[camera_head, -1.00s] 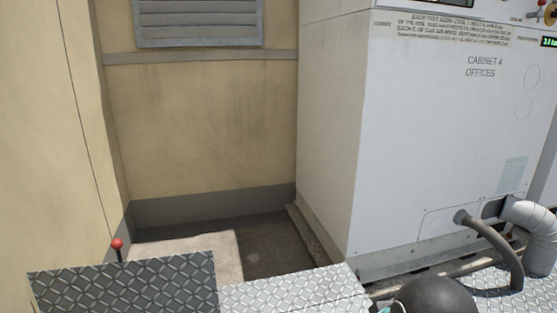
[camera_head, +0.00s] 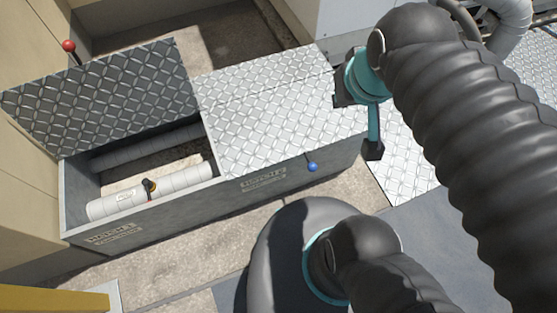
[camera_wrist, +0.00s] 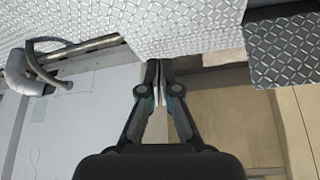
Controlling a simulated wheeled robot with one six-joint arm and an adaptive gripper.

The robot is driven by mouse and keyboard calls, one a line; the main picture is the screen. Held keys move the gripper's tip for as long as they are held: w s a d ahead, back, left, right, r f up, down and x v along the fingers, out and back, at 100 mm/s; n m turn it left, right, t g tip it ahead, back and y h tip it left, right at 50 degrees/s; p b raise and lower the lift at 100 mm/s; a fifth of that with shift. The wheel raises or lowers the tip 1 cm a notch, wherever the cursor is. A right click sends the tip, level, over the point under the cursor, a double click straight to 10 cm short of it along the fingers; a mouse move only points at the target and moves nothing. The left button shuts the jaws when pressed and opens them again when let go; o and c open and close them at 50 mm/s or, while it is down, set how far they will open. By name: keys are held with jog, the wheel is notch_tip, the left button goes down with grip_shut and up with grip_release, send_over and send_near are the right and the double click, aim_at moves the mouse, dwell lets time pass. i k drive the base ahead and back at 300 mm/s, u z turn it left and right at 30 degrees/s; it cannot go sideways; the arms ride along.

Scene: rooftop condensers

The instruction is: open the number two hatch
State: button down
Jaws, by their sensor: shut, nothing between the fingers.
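The number two hatch is the closed chequer-plate lid (camera_head: 265,115) on the right half of the floor box. A blue ball handle (camera_head: 312,167) stands at its front edge, and a label plate (camera_head: 263,180) is on the box front below. In the wrist view the lid (camera_wrist: 185,25) fills the top middle. My gripper (camera_wrist: 160,68) is shut and empty, its fingertips in front of the lid's edge in that view; I cannot tell if they touch.
Hatch one's dark lid (camera_head: 100,95) stands open on the left, with a red ball handle (camera_head: 69,46). Wrapped pipes (camera_head: 150,190) and a small valve (camera_head: 150,186) lie inside. A white cabinet (camera_head: 345,18) stands behind at right. Yellow walls bound the left. The front paving is partly clear.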

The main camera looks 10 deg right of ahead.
aim_at(253, 133)
jog(key=u, duration=1)
jog(key=k, duration=1.2)
jog(key=z, duration=1.05)
